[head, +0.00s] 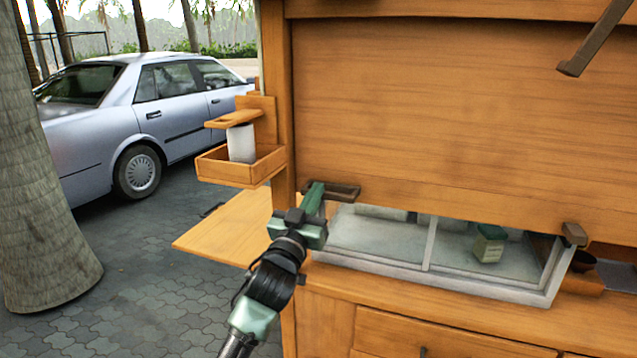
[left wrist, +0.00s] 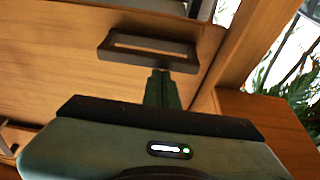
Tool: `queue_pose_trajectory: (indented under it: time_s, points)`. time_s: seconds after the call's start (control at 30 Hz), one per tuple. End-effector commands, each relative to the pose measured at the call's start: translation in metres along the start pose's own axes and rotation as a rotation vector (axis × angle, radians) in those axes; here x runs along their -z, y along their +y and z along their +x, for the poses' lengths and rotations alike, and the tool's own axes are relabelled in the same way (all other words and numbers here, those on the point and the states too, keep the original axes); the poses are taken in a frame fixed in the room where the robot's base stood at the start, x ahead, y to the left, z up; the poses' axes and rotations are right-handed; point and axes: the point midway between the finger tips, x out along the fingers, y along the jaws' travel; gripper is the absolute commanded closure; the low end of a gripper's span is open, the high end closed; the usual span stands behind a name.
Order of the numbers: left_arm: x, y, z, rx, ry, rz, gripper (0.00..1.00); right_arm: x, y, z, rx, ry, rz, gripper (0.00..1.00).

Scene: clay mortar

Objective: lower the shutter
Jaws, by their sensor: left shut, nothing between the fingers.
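The shutter (head: 440,110) is a wide wooden panel in the stall's frame. It is partly down, and an open gap shows below its lower edge. A dark loop handle (head: 345,191) is at its lower left corner; the handle also shows in the left wrist view (left wrist: 112,45). My left gripper (head: 316,188) is shut and empty, its fingertips at the handle's left end in the head view. In the left wrist view the fingertips (left wrist: 160,75) meet the handle's near bar; I cannot tell if they touch. My right gripper is out of view.
A glass case (head: 380,238) with a small green-lidded container (head: 489,243) stands on the counter (head: 400,295) below the shutter. A wooden side shelf (head: 230,172) and a lower side board (head: 225,230) stick out left of the stall. A dark bar (head: 596,40) juts at upper right.

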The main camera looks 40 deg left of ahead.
Motion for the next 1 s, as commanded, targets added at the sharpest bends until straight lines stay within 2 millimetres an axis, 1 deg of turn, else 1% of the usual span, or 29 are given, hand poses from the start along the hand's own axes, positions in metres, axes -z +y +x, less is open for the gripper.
queue_pose_trajectory:
  time_s: [0.03,0.1,0.2,0.3,0.47,0.83,0.93,1.0]
  points:
    - [-0.022,-0.001,-0.006,0.003,-0.009,-0.003,1.00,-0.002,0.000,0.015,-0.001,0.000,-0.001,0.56]
    - [-0.033,0.000,-0.011,0.002,-0.008,-0.003,1.00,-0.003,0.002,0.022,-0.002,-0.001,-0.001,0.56]
    - [-0.045,0.000,-0.015,0.002,-0.008,-0.002,1.00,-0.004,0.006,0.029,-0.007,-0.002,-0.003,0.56]
    - [-0.052,0.000,-0.018,0.001,-0.006,-0.002,1.00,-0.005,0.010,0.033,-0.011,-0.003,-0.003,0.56]
    - [-0.057,0.000,-0.019,0.001,-0.005,0.000,1.00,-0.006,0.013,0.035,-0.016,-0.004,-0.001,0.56]
    - [-0.057,0.000,-0.019,0.001,-0.004,0.000,1.00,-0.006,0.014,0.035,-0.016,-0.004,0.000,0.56]
    - [-0.054,0.000,-0.018,0.001,-0.004,0.000,1.00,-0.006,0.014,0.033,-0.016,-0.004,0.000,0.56]
    - [-0.049,0.000,-0.014,0.001,-0.003,0.000,1.00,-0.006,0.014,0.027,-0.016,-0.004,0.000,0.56]
